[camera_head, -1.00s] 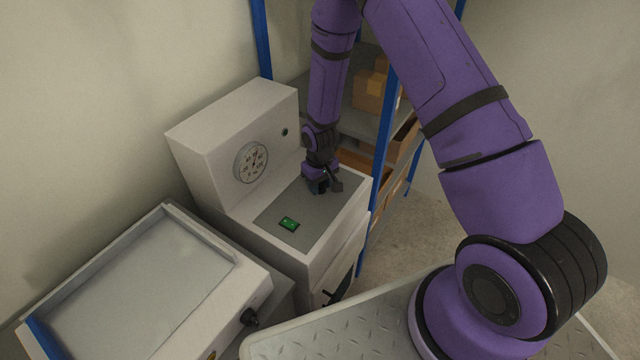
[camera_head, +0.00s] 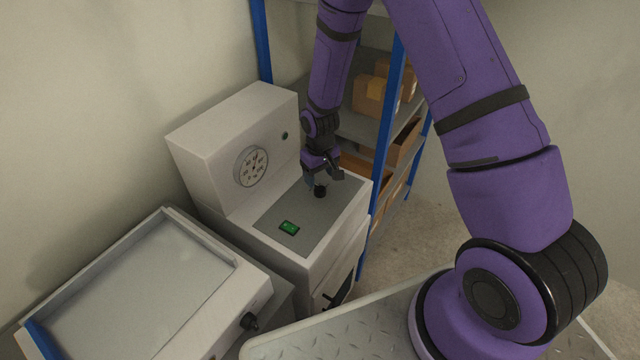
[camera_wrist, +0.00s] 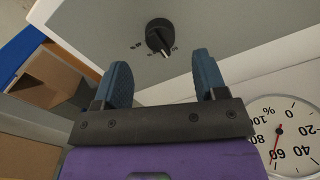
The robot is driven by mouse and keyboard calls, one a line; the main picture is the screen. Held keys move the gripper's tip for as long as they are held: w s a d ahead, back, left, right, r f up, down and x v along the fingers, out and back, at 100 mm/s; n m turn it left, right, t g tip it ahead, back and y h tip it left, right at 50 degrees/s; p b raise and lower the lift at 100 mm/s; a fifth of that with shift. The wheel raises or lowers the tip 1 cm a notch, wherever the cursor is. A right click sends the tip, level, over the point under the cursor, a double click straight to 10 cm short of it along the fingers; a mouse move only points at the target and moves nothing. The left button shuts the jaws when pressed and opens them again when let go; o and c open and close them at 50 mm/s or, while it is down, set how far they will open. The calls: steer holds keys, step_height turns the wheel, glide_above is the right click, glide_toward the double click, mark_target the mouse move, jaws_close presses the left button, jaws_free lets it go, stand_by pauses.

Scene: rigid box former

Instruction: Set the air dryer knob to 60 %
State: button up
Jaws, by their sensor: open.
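The black air dryer knob (camera_head: 320,191) stands on the grey top panel (camera_head: 285,212) of a white cabinet. In the wrist view the knob (camera_wrist: 158,35) has a white pointer mark aimed down and slightly right, towards a small printed label that I cannot read. My gripper (camera_head: 324,180) is just above the knob, apart from it. In the wrist view its blue fingers (camera_wrist: 163,65) are spread and empty, with the knob beyond their tips. A round percent gauge (camera_head: 251,166) is on the cabinet's raised back; in the wrist view the gauge (camera_wrist: 290,137) has a red needle seemingly between 60 and 80.
A green switch (camera_head: 289,228) lies on the same panel. A white tray-topped machine (camera_head: 150,285) with its own black knob (camera_head: 249,321) stands at lower left. A blue-posted shelf (camera_head: 387,110) with cardboard boxes (camera_head: 372,95) stands behind my arm.

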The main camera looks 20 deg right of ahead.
steer(key=shift+r, duration=2.65)
step_height(320, 180, up, 13)
steer(key=t, duration=0.1)
glide_above(320, 186)
steer(key=s+d, duration=0.2)
steer(key=s+d+r+m+t, duration=0.2)
steer(key=s+r, duration=0.4)
steer(key=r, duration=0.6)
steer(key=s+d+r, duration=0.1)
steer(key=s+r, duration=0.3)
steer(key=s, duration=0.3)
steer(key=s+d+r+t, duration=0.1)
steer(key=s+r, duration=0.3)
steer(key=s, duration=0.3)
steer(key=s+d+r+m+t, duration=0.1)
steer(key=s+r, duration=0.3)
steer(key=s, duration=0.3)
steer(key=shift+s+r, duration=0.25)
steer(key=shift+r, duration=0.1)
